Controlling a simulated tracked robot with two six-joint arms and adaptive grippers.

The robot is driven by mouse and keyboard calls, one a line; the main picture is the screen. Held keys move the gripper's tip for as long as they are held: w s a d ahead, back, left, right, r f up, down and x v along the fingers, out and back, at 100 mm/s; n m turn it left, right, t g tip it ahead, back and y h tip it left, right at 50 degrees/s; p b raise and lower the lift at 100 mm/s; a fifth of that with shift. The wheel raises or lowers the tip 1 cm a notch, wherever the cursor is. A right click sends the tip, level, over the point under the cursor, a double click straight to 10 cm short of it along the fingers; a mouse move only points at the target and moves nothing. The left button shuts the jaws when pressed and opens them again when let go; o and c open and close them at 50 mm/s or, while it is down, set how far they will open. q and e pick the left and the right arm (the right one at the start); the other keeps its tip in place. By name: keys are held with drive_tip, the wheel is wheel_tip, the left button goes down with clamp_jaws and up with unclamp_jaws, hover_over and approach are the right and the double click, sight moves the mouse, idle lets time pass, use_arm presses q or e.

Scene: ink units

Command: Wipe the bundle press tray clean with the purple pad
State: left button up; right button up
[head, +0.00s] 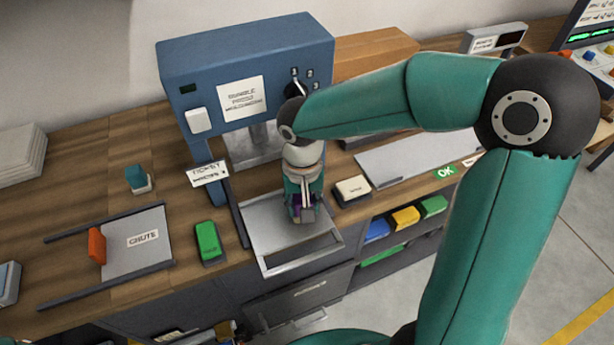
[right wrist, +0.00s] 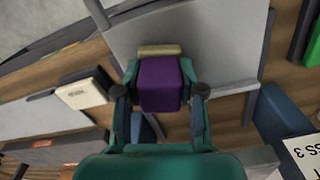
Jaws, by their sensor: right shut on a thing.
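The blue bundle press (head: 245,75) stands at the back of the counter. Its grey metal tray (head: 265,215) sticks out at the front edge and looks mostly bare. My right gripper (head: 304,208) points down over the right part of the tray, shut on the purple pad (right wrist: 160,82). In the right wrist view the pad sits between both fingers, with a beige strip at its far end, over the grey tray (right wrist: 225,45). In the head view the gripper mostly hides the pad. I cannot tell whether the pad touches the tray. My left gripper is out of view.
A green block (head: 208,242) lies left of the tray, beyond a dark rail. A small white-topped box (head: 352,190) sits close on the right. Further left is the chute plate (head: 140,240) with an orange block (head: 97,246). Colored bins (head: 405,217) sit below.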

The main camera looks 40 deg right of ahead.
wheel_tip(320, 180, up, 3)
drive_tip(key=shift+a+r+p, duration=0.1)
drive_tip(key=shift+p, duration=0.45)
drive_tip(key=shift+r+p, duration=1.7)
drive_tip(key=shift+r, duration=0.55)
drive_tip(key=shift+w, duration=0.1)
